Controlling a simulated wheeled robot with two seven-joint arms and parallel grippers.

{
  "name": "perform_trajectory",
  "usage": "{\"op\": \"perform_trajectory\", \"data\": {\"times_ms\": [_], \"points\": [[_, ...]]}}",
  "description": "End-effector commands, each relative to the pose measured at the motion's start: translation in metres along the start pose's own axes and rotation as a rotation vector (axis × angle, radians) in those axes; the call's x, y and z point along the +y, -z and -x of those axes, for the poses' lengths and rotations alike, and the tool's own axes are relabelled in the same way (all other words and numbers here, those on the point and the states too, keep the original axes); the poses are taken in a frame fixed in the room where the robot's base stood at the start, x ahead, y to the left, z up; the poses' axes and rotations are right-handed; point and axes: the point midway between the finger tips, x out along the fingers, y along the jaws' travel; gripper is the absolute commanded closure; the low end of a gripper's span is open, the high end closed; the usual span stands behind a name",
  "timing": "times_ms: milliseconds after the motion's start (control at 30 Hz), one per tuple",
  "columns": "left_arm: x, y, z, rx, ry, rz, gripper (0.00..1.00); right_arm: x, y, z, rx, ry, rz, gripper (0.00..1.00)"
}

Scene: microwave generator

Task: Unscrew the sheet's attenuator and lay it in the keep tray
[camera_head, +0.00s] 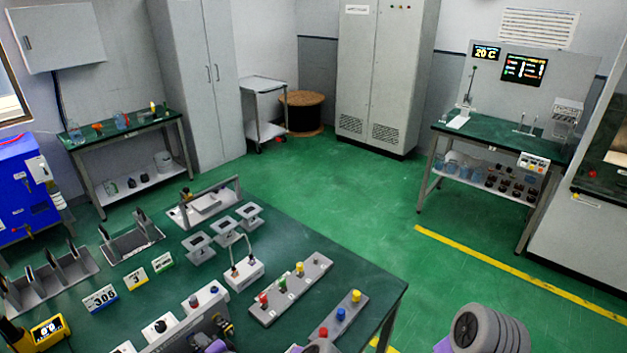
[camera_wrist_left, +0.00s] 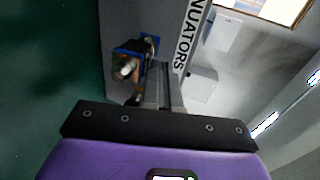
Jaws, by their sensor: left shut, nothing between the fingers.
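My left gripper shows as a purple edge at the bottom of the head view (camera_head: 215,344). In the left wrist view its fingers (camera_wrist_left: 164,88) are shut and empty, just right of a small blue, orange and black fitting (camera_wrist_left: 130,65) on a grey panel (camera_wrist_left: 165,25). The panel carries the letters "NUATORS". The fitting looks like an attenuator; whether the fingers touch it I cannot tell. In the head view a dark fitting (camera_head: 226,328) shows by a grey upright plate (camera_head: 190,335). I cannot identify the keep tray or read the sheet.
The green bench holds slotted grey racks (camera_head: 50,280), small number cards (camera_head: 100,298), square grey frames (camera_head: 198,246), a white block with upright posts (camera_head: 244,274) and a strip with coloured knobs (camera_head: 290,288).

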Motion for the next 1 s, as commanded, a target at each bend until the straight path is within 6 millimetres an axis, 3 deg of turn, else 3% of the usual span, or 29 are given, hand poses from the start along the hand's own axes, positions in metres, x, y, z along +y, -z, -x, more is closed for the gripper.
{"op": "perform_trajectory", "data": {"times_ms": [233, 1000], "points": [[-0.003, 0.0, -0.016, 0.0, -0.001, -0.001, 1.0, 0.001, 0.0, -0.004, 0.0, 0.0, 0.0, 0.0], [0.0, -0.002, -0.017, -0.001, -0.001, -0.002, 1.0, 0.002, 0.0, -0.006, 0.0, 0.0, 0.0, 0.0]]}}
